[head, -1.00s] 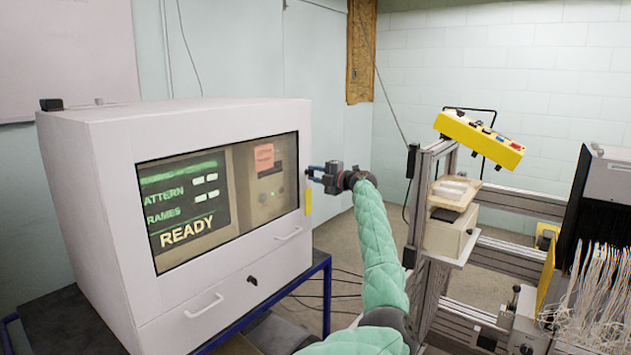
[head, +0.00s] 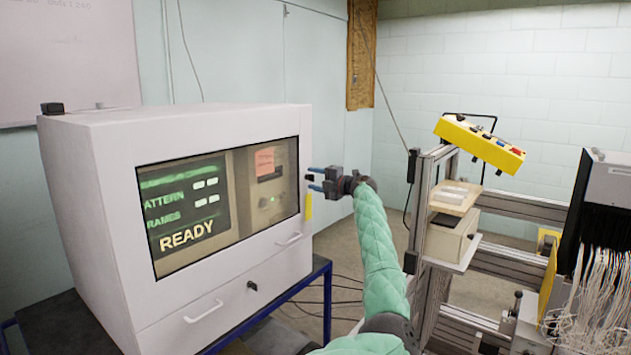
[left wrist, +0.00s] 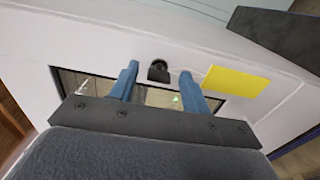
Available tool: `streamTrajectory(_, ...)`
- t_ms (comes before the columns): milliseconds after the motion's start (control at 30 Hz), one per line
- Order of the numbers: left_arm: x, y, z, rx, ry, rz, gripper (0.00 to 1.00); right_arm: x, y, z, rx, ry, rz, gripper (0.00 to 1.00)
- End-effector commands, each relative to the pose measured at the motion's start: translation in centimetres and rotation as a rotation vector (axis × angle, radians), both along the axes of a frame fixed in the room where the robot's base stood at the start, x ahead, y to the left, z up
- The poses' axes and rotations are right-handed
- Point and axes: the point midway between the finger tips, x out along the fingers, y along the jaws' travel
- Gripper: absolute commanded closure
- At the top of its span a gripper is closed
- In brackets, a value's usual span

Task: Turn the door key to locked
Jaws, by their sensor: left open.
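The door key (left wrist: 158,71) is a small black piece on the white door of the cabinet, with a yellow tag (left wrist: 236,84) beside it. In the head view the key (head: 308,178) shows at the cabinet's right front edge, with its yellow tag (head: 308,206) just below. My left gripper (head: 315,179) is open there, its two blue fingers pointing at the edge. In the left wrist view the left gripper (left wrist: 159,76) has one finger on each side of the key, with gaps between. How deep the fingers reach around it is unclear. My right gripper is not in view.
The white cabinet (head: 225,125) has a window with a READY screen (head: 187,210). Below are a handled drawer and a black knob or lock (head: 252,285). A metal frame (head: 420,200) with a yellow button box (head: 480,143) stands right.

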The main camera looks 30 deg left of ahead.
Motion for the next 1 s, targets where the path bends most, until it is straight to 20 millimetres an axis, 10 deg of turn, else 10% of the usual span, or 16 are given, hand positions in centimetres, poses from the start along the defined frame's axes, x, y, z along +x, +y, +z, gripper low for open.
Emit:
streamTrajectory(600, -0.5, -6.9, -0.2, -0.001, 0.000, 0.000, 0.53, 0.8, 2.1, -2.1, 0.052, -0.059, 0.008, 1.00)
streamTrajectory(1000, -0.6, -7.7, -0.1, 0.000, 0.001, 0.001, 0.53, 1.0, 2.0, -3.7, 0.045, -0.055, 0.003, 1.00)
